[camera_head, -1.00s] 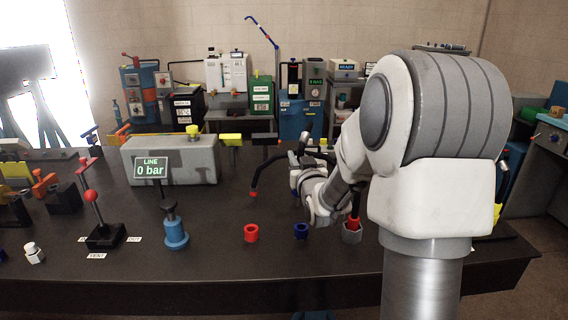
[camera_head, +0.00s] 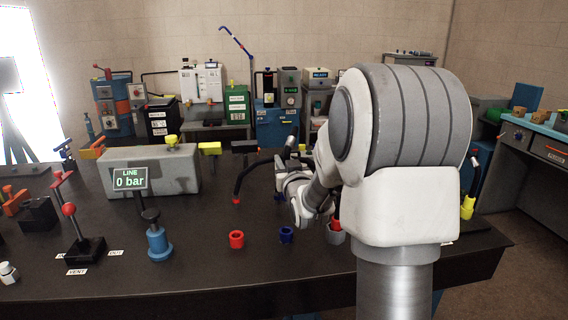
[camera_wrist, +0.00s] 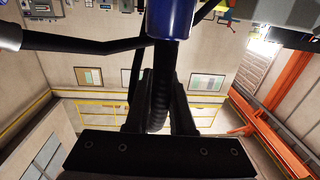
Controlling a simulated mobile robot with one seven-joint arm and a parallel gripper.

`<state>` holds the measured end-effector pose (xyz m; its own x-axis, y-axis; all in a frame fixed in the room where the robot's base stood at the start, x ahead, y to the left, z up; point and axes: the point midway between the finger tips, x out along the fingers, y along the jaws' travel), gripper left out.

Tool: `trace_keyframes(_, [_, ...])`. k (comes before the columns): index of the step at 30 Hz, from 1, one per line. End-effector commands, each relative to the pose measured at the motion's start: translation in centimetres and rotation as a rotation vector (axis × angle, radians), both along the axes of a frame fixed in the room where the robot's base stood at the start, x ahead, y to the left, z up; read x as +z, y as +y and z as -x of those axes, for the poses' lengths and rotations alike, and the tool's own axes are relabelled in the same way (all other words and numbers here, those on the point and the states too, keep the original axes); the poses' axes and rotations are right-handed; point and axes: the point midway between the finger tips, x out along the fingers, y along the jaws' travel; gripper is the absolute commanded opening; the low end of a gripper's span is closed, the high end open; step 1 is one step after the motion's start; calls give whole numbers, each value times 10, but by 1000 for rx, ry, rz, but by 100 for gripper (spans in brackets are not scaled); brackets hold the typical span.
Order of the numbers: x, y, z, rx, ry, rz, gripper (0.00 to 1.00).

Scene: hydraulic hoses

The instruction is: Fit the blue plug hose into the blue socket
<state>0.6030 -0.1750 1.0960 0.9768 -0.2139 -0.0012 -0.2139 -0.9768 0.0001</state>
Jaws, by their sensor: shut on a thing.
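The blue socket (camera_head: 286,235) stands upright on the dark bench in the head view, its top open and nothing in it. My gripper (camera_wrist: 160,85) is shut on the black hose just behind the blue plug (camera_wrist: 171,18), which fills the top middle of the wrist view. In the head view a small blue piece (camera_head: 279,197), likely the plug, shows beside my wrist, behind and slightly left of the blue socket. It looks apart from the socket. My arm hides most of the gripper there.
A red socket (camera_head: 237,239) stands left of the blue one, and a grey socket (camera_head: 336,236) with a red piece in it stands right. A red-tipped black hose (camera_head: 240,180) hangs behind. A blue valve (camera_head: 159,243) and the "0 bar" display (camera_head: 130,181) are further left.

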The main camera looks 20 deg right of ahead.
Motion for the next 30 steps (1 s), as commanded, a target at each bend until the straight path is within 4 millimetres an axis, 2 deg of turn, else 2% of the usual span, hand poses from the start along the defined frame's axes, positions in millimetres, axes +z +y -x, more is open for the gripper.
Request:
trace_keyframes(18, [-51,0,0,1,-2,0,0])
trace_keyframes(30, [-57,0,0,0,-2,0,0])
